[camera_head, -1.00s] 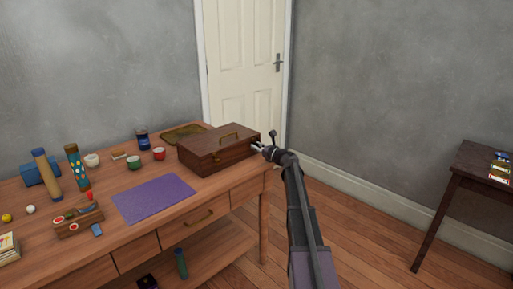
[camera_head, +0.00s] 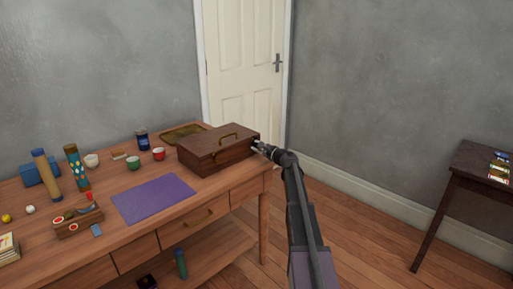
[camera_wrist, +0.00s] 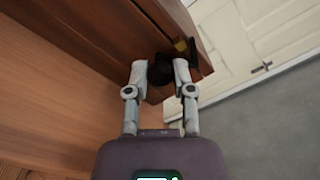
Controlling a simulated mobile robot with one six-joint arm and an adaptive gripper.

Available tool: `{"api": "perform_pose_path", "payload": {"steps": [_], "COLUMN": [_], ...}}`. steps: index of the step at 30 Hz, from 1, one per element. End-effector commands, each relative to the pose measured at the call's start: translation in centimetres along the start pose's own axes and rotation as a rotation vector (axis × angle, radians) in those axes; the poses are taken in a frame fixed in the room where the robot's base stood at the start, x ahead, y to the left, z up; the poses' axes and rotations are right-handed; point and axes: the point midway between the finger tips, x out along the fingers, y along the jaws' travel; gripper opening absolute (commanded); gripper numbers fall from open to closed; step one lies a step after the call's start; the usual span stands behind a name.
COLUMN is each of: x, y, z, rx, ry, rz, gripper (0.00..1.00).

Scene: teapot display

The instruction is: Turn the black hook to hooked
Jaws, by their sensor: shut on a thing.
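The black hook (camera_wrist: 161,72) is on the side of the brown wooden case (camera_head: 205,158), near a small brass piece (camera_wrist: 181,45) in the wrist view. My gripper (camera_wrist: 158,68) is at the case's right side, with its two fingers on either side of the black hook and shut on it. In the head view my gripper (camera_head: 258,146) reaches the case's right end, and the hook is too small to make out there. The fingers hide part of the hook, so its exact turn is hard to tell.
A white door (camera_head: 242,60) is behind. A dark side table (camera_head: 480,172) stands at the right, with open floor between.

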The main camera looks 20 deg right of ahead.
Motion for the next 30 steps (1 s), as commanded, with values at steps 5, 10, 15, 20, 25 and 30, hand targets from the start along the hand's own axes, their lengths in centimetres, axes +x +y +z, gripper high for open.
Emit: {"api": "perform_pose_path", "payload": {"steps": [5, 10, 15, 20, 25, 30], "x": [0.11, 0.12, 0.13, 0.14, 0.15, 0.15], "y": [0.04, 0.04, 0.05, 0.06, 0.06, 0.07], "z": [0.1, 0.1, 0.11, 0.12, 0.13, 0.14], "rx": [-0.129, -0.213, -0.256, -0.268, -0.268, -0.267], "ry": [-0.002, -0.002, -0.003, -0.003, -0.003, -0.003], "rz": [0.001, 0.001, 0.001, 0.001, 0.002, 0.002], "gripper": [0.0, 0.0, 0.0, 0.0, 0.0, 0.49]}}
